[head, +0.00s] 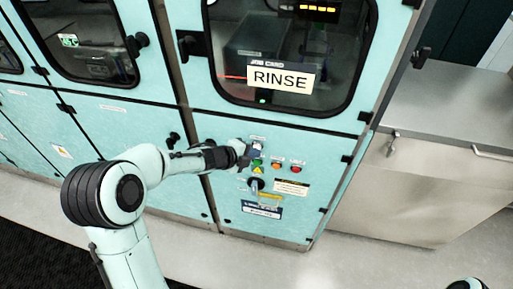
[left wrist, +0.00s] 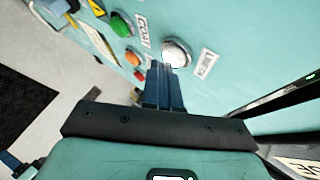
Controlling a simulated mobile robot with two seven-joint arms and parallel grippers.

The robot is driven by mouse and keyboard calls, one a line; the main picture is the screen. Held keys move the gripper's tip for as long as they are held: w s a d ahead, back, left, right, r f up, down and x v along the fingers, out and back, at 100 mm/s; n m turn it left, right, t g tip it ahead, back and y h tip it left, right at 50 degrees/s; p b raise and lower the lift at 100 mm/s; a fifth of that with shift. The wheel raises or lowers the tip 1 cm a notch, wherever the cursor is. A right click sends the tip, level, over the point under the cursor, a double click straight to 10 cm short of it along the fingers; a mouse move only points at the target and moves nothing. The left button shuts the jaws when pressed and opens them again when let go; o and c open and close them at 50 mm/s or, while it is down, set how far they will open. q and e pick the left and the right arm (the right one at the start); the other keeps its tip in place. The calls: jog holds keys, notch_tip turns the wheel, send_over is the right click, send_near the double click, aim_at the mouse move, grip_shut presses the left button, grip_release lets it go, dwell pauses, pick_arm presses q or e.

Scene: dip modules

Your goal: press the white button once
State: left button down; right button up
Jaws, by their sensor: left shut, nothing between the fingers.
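The white button (left wrist: 177,52) is a round domed button in a metal ring on the teal cabinet panel, beside a small label. In the head view my left gripper and wrist hide it. My left gripper (left wrist: 167,72) is shut and empty, its blue fingertips at the button's lower edge in the left wrist view. I cannot tell whether they touch it. In the head view the left gripper (head: 256,150) is at the panel's upper left. A small blue and dark part at the lower left of the left wrist view looks like my right gripper (left wrist: 12,161).
Green (left wrist: 122,25), orange (head: 277,163) and red (head: 296,168) buttons sit close by. A black rotary knob (head: 256,184) is below them. A window above carries a RINSE sign (head: 280,79). A grey counter (head: 440,150) stands at the right.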

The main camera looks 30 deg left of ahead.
pick_arm(q)
jog(key=shift+w, duration=0.1)
pick_arm(e)
jog(key=shift+r, duration=0.1)
dwell(0.4)
pick_arm(q)
jog(key=shift+s+d+b, duration=0.15)
jog(key=shift+s+b, duration=0.15)
jog(key=shift+s, duration=0.55)
pick_arm(e)
jog(key=shift+s+f, duration=0.3)
jog(key=shift+f, duration=0.15)
pick_arm(q)
jog(key=s+b, duration=0.1)
jog(key=s, duration=0.1)
jog(key=s+d, duration=0.1)
jog(key=s, duration=0.1)
jog(key=shift+s+d+b, duration=0.1)
jog(key=shift+s+b, duration=0.25)
jog(key=shift+s, duration=0.05)
pick_arm(e)
jog(key=shift+s+f, duration=0.3)
jog(key=shift+f, duration=0.2)
jog(key=shift+s+f, duration=0.25)
jog(key=shift+f, duration=0.25)
pick_arm(q)
jog(key=shift+f, duration=0.1)
